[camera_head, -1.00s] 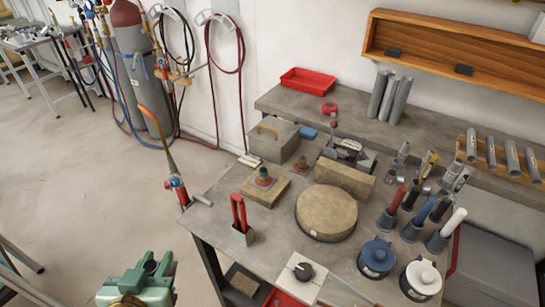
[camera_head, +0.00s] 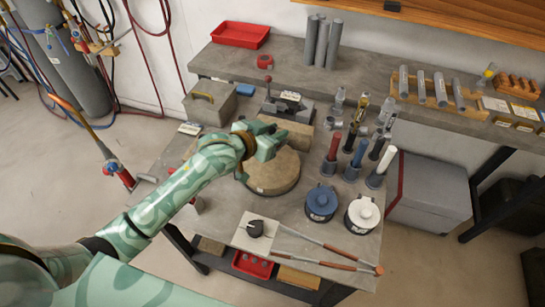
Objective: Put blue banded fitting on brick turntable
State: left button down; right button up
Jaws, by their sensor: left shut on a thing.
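The brick turntable (camera_head: 274,178) is a round, tan, brick-like disc on the bench in the middle of the head view. My left arm comes in from the left and covers its left and rear part. My left gripper (camera_head: 268,147) is over the rear of the turntable. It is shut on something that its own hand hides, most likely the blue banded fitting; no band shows. I cannot tell whether the held thing touches the disc. My right gripper is not in view.
A tan brick block (camera_head: 290,132) and a grey clamp (camera_head: 287,104) stand behind the turntable. A blue pot (camera_head: 321,203), a white pot (camera_head: 362,214) and several upright handled tools are on its right. A white plate with a black knob (camera_head: 256,230) lies in front.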

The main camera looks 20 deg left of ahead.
pick_arm(q)
notch_tip(320, 180, down, 8)
jog(key=b, duration=0.2)
jog(key=shift+f+b, duration=0.15)
jog(key=shift+b, duration=0.2)
jog(key=c, duration=1.2)
grip_release()
jog(key=shift+o, duration=0.2)
